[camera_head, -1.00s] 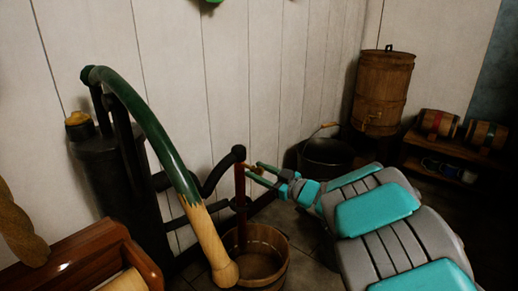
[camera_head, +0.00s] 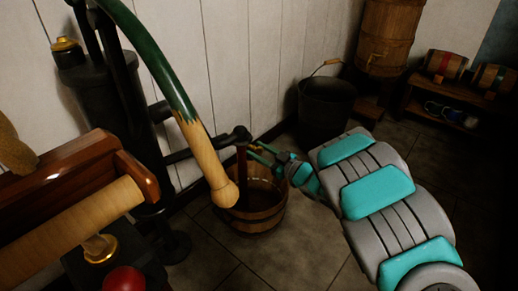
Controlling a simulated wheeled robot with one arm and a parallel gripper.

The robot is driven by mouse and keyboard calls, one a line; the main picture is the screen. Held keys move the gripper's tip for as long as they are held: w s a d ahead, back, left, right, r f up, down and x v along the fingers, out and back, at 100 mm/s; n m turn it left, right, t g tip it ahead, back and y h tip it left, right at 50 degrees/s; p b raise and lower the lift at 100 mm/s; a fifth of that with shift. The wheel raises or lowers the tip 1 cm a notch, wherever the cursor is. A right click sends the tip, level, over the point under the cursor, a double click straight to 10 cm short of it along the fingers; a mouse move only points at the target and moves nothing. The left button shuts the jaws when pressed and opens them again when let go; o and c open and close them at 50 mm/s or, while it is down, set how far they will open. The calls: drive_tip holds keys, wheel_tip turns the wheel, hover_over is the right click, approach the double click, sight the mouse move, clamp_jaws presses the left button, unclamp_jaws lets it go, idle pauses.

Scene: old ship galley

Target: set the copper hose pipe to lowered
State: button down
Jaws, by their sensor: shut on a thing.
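The copper hose pipe (camera_head: 242,172) is a thin reddish-brown tube hanging near upright below the end of the black spout (camera_head: 216,143) of a hand pump. Its lower end reaches into the mouth of a wooden bucket (camera_head: 262,214); the very tip is hard to make out. My gripper (camera_head: 254,151) comes in from the right and is shut on the upper part of the pipe, just under the spout end. The pump's green and wooden handle (camera_head: 180,100) curves down in front and ends left of the pipe.
A dark metal bucket (camera_head: 325,108) stands behind my gripper by the wall. A wooden barrel (camera_head: 388,38) and a low shelf with small kegs (camera_head: 445,65) are at the back right. A wooden roller frame (camera_head: 70,185) fills the lower left. The front floor is clear.

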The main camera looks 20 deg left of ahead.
drive_tip(key=shift+s+f, duration=0.1)
drive_tip(key=shift+f, duration=0.25)
drive_tip(key=c, duration=0.8)
unclamp_jaws()
drive_tip(key=o, duration=0.4)
drive_tip(key=shift+r, duration=0.1)
drive_tip(key=shift+d, duration=0.1)
drive_tip(key=shift+p+v, duration=0.4)
drive_tip(key=shift+v, duration=3.4)
